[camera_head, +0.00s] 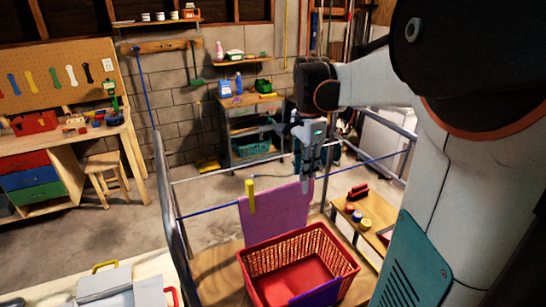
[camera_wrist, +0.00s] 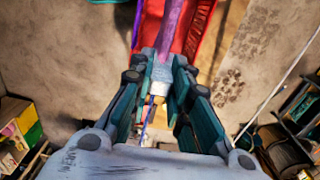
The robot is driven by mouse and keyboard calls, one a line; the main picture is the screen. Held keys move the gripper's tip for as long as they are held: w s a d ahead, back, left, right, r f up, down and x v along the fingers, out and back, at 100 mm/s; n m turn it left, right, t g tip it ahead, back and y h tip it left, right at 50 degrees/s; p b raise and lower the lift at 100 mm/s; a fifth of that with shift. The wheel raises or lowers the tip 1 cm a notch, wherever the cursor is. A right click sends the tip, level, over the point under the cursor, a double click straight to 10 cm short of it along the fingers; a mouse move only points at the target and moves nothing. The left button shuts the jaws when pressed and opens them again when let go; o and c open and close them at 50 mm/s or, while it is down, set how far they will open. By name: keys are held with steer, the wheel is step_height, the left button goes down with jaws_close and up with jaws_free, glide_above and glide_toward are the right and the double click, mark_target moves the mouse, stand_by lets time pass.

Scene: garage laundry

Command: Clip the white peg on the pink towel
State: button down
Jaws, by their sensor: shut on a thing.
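The pink towel (camera_head: 276,212) hangs over the blue line (camera_head: 205,211) of a metal rack. A yellow peg (camera_head: 250,197) sits on its left part. My gripper (camera_head: 307,178) points down at the towel's upper right corner in the head view. In the wrist view my gripper (camera_wrist: 163,62) is shut on the white peg (camera_wrist: 161,74), a pale block between the fingers. The towel shows as a purple-pink strip (camera_wrist: 176,28) just beyond the fingertips. Whether the peg's jaws straddle the towel and line cannot be told; the fingers hide the peg in the head view.
A red basket (camera_head: 258,262) stands below the towel. A small wooden shelf (camera_head: 378,238) with a red brush (camera_head: 357,192) and several small tins is at the right. The rack's metal post (camera_head: 166,190) rises at the left. Open concrete floor lies behind.

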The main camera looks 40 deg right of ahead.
steer(key=c, duration=1.4)
jaws_free()
steer(key=shift+w+f, duration=0.1)
step_height(320, 180, up, 8)
steer(key=shift+f, duration=0.2)
